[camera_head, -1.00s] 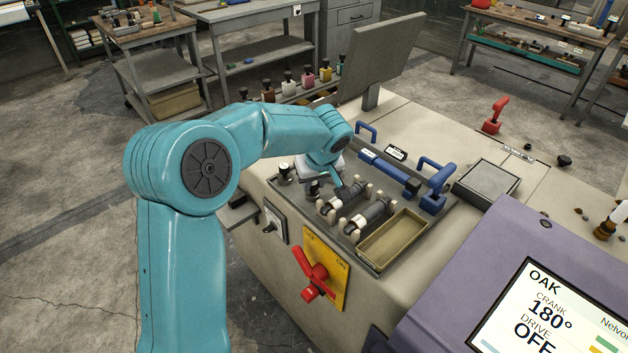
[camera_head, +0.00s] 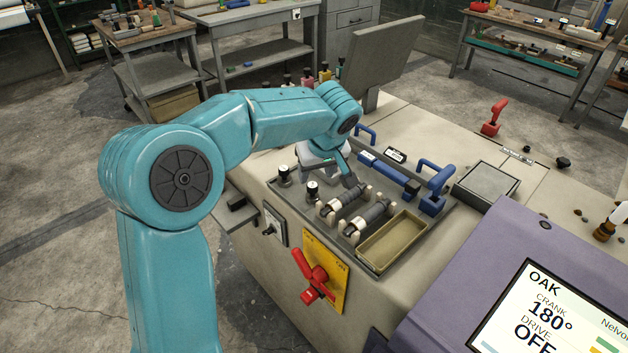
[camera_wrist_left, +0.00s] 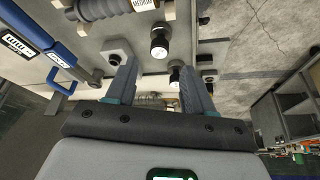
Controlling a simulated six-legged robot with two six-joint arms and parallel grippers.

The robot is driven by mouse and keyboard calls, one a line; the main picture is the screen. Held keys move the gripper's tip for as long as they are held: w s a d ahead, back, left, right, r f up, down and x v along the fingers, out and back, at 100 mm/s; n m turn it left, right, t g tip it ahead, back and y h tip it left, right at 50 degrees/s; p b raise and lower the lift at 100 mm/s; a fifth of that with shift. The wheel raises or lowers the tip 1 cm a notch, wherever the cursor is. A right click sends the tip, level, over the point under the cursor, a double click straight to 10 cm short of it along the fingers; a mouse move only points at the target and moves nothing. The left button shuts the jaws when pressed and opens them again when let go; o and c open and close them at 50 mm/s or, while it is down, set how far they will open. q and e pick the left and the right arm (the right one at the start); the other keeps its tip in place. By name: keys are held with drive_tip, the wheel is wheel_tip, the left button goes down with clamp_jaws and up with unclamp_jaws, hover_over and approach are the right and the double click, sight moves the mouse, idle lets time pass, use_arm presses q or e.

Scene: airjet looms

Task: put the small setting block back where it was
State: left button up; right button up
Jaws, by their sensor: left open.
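No single part can be surely told as the small setting block. On the machine top, two dark grey cylinders lie in pale cradles, the rear one (camera_head: 345,200) and the front one (camera_head: 372,214); in the left wrist view a cylinder (camera_wrist_left: 135,6) reads "MEDIUM". My left gripper (camera_head: 332,178) hangs above the panel behind them, open. In the left wrist view its jaws (camera_wrist_left: 158,68) are spread with nothing gripped. A black-capped knob (camera_wrist_left: 160,42) stands beyond them, and a small pale block with a dark hole (camera_wrist_left: 117,48) shows by the left finger. My right gripper is not seen.
An empty olive tray (camera_head: 393,240) sits at the front of the panel. Blue handled tools (camera_head: 432,190) lie to the right, near a grey box (camera_head: 487,181). A red switch (camera_head: 313,277) is on the front face. The purple console (camera_head: 455,260) fills the lower right.

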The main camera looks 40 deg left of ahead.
use_arm(q)
drive_tip(key=v, duration=0.5)
drive_tip(key=shift+d+r, duration=0.15)
drive_tip(key=shift+r, duration=0.25)
